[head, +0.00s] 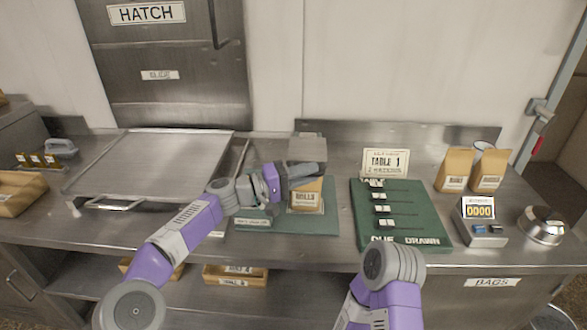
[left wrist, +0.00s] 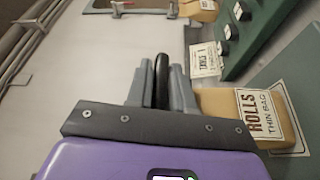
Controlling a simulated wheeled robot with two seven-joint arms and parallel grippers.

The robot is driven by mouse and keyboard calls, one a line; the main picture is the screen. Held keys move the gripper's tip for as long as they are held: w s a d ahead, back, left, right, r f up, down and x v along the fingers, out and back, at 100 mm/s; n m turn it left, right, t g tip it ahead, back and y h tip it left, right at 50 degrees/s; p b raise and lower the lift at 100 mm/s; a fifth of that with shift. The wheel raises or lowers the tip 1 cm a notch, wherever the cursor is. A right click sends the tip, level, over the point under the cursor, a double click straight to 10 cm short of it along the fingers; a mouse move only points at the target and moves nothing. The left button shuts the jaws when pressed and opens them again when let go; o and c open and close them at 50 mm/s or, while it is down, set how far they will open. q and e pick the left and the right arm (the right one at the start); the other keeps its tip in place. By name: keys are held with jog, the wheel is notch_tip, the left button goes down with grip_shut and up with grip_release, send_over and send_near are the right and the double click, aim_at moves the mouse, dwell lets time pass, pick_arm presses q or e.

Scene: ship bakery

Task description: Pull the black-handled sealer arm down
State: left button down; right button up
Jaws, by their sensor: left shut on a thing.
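My left gripper (head: 314,171) reaches in from the left at the middle of the counter, in front of the grey sealer head (head: 306,147). In the left wrist view, its two grey fingers (left wrist: 162,84) are closed on the black handle (left wrist: 161,76) of the sealer arm. In the head view the fingers hide the handle. The bag also shows to the right of the fingers in the left wrist view (left wrist: 268,118). My right arm enters from below; its gripper is out of view.
A large metal tray (head: 150,165) lies to the left. A green board (head: 400,222) with several clips and a TABLE 1 sign (head: 386,162) is to the right. Farther right are two paper bags (head: 472,170), a counter box (head: 478,228) and a silver dome (head: 543,224).

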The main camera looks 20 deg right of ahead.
pick_arm(q)
jog(key=shift+f, duration=0.8)
jog(key=c, duration=1.1)
grip_release()
jog(key=shift+a, duration=0.1)
jog(key=a, duration=0.7)
jog(key=shift+s+a+f, duration=0.15)
jog(key=shift+s+f, duration=0.1)
jog(key=shift+s, duration=0.05)
